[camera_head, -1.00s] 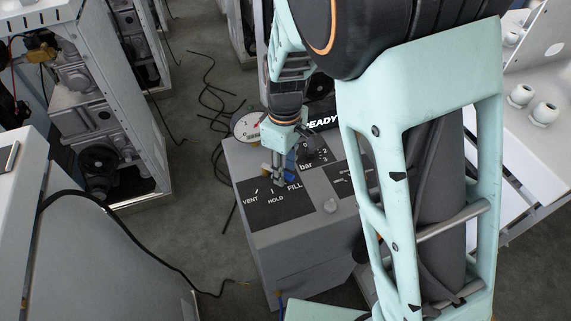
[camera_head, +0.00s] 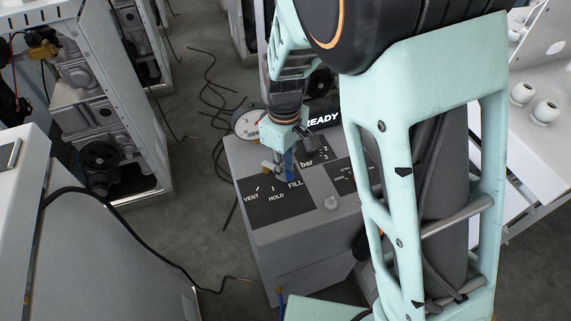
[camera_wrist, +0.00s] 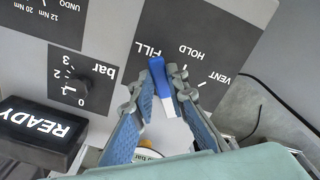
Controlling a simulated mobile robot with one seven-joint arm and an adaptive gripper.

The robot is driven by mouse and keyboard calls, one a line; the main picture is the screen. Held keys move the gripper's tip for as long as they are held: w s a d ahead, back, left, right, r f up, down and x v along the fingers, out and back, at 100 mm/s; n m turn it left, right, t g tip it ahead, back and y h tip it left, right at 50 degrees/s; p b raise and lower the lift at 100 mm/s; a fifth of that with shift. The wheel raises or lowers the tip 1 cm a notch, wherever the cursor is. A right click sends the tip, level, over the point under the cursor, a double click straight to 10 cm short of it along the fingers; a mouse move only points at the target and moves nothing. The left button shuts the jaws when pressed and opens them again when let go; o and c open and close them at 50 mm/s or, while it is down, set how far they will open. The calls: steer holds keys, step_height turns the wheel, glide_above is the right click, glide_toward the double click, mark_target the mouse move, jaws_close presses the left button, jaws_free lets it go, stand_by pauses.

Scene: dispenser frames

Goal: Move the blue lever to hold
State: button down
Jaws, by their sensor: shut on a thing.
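The blue lever (camera_wrist: 155,122) is between the two fingers of my gripper (camera_wrist: 166,68) in the wrist view, with a pale piece beside it near the fingertips. The gripper is shut on the lever. In the head view my gripper (camera_head: 282,177) is low over the dark label plate (camera_head: 270,208), and the blue lever (camera_head: 290,168) shows beside the fingers, near the word FILL. HOLD is at the middle of the plate and VENT at its left. The fingers hide part of the lever and its pivot.
A bar knob (camera_wrist: 83,88) and a lit READY display (camera_wrist: 40,130) are close by on the same grey box. A round gauge (camera_head: 248,123) stands behind it. A grey cabinet (camera_head: 100,250) is at the left, with floor between.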

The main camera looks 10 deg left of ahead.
steer(key=m, duration=0.1)
steer(key=s+a+m+p, duration=0.1)
steer(key=m, duration=0.1)
steer(key=shift+s+r+m, duration=0.1)
steer(key=shift+s+m, duration=0.2)
steer(key=shift+s+a+m+p, duration=0.3)
steer(key=shift+a+m, duration=0.05)
steer(key=shift+m, duration=0.5)
steer(key=shift+s+a+m+p, duration=0.25)
steer(key=shift+a+m, duration=0.1)
steer(key=shift+m, duration=0.5)
steer(key=c, duration=1.9)
jaws_free()
step_height(320, 180, up, 12)
steer(key=shift+f, duration=0.1)
